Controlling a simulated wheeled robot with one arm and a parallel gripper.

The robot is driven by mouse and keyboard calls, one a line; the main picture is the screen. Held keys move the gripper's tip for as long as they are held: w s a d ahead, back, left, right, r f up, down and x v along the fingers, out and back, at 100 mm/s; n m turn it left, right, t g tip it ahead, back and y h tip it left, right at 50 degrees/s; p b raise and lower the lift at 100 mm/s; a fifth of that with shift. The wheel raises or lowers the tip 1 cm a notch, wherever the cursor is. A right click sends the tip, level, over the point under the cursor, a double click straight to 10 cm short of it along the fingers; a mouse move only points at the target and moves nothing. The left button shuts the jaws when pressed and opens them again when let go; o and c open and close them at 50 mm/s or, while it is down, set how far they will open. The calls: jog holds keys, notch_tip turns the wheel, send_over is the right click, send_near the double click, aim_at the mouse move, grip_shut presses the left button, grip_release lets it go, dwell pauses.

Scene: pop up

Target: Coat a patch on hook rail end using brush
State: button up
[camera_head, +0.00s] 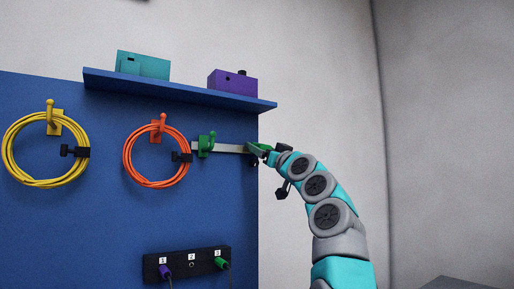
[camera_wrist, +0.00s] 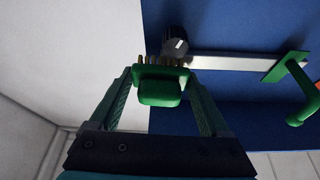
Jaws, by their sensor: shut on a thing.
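The hook rail (camera_head: 230,148) is a pale metal strip on the blue panel, with a green hook (camera_head: 207,144) on it. In the wrist view the rail (camera_wrist: 235,62) runs right from a black knob (camera_wrist: 176,42) to the green hook (camera_wrist: 297,88). My gripper (camera_head: 266,153) is at the rail's right end in the head view. It is shut on the green brush (camera_wrist: 160,88), whose short tan bristles point toward the panel beside the knob and rail end. The bristles overlap the knob's lower edge in the wrist view; I cannot tell whether they touch. In the head view the gripper partly hides the rail end.
A yellow cable coil (camera_head: 47,183) and an orange one (camera_head: 131,166) hang on hooks at left. A shelf (camera_head: 180,92) above holds a teal box (camera_head: 143,66) and a purple box (camera_head: 232,83). A black socket strip (camera_head: 193,264) is below. Right of the panel is bare wall.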

jog(key=shift+w, duration=0.1)
jog(key=shift+s+a+b, duration=0.55)
jog(key=shift+s+a, duration=0.1)
jog(key=shift+a, duration=0.3)
jog(key=shift+s+a+b, duration=0.55)
jog(key=shift+s+a, duration=0.15)
jog(key=shift+a, duration=0.3)
jog(key=shift+s+a+b, duration=0.55)
jog(key=shift+s+a, duration=0.1)
jog(key=shift+a, duration=0.3)
jog(key=s+d+b, duration=0.3)
jog(key=s+b, duration=0.1)
jog(key=s, duration=0.1)
jog(key=shift+d, duration=0.2)
